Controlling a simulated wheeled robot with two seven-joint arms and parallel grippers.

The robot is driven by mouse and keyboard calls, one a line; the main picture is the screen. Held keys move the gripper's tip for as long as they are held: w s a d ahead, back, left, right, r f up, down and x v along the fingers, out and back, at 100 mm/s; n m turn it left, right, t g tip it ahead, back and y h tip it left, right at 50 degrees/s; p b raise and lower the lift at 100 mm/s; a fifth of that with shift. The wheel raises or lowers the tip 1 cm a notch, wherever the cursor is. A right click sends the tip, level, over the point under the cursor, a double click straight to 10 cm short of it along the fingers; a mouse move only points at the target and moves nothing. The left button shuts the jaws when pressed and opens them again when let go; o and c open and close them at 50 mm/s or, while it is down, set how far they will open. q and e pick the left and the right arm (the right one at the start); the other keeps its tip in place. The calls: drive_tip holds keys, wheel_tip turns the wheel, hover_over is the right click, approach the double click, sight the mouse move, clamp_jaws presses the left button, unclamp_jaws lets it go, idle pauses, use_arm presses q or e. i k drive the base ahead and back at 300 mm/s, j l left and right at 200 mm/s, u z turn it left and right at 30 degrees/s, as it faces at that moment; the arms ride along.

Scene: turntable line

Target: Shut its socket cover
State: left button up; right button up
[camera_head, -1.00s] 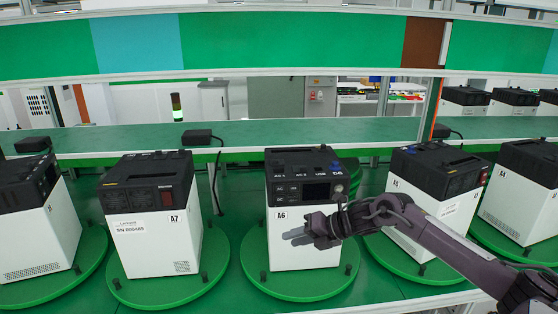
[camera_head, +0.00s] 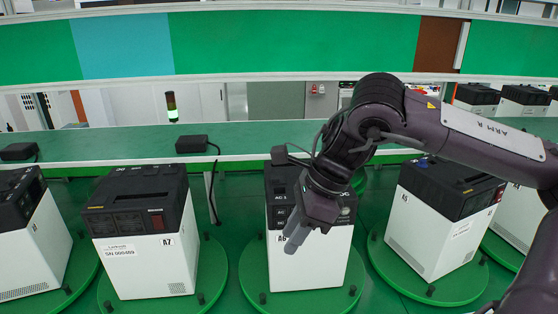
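The unit marked A6 (camera_head: 330,262), white with a black top, stands in the middle on a green turntable (camera_head: 281,299). Its black front panel (camera_head: 281,196) shows part of its labels and sockets. My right gripper (camera_head: 291,243) hangs in front of this unit with its fingers pointing down, over the upper white front. The gripper and arm hide much of the panel and the A6 label, so I cannot tell how its socket covers stand. The fingers look close together, but whether they are shut is unclear. No held object shows. My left gripper is out of view.
Unit A7 (camera_head: 148,267) stands on its own turntable to the left. Another white unit (camera_head: 435,240) is turned at an angle on the right. A green shelf (camera_head: 262,133) with black adapters (camera_head: 192,144) runs behind. Green floor shows between the turntables.

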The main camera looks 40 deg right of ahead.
sight(274, 180)
drive_tip(key=i+l, duration=0.9)
drive_tip(key=l, duration=0.1)
